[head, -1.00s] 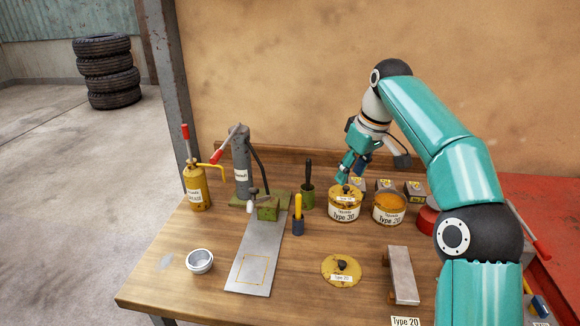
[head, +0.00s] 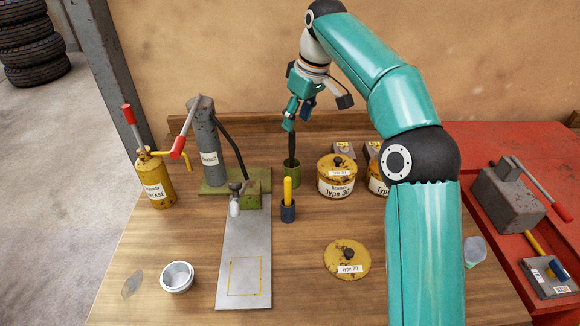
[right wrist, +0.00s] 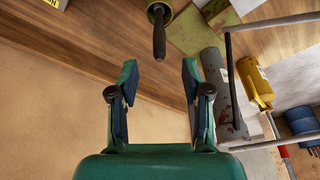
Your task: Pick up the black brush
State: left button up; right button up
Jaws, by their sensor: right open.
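The black brush (head: 292,147) stands upright, handle up, in a small green cup (head: 292,175) at the back of the wooden table. My right gripper (head: 289,124) is open and empty, pointing down at the top of the handle in the head view. In the right wrist view the brush handle (right wrist: 159,42) lies beyond the fingertips, roughly in line with the gap between the open fingers (right wrist: 158,72). The brush's lower end is hidden in the cup. My left gripper is not in view.
A yellow Type 30 can (head: 337,180) stands right of the cup. A yellow-handled tool in a dark blue holder (head: 288,211) stands in front. A grey pump (head: 205,150) with a red-tipped lever stands left. A yellow lid (head: 347,260) and a white bowl (head: 177,277) lie nearer.

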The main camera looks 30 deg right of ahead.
aim_at(290, 144)
jog(key=b+x, duration=0.1)
jog(key=x, duration=0.8)
jog(key=shift+w+f, duration=0.1)
jog(key=shift+f, duration=0.2)
jog(key=shift+c, duration=0.3)
grip_shut()
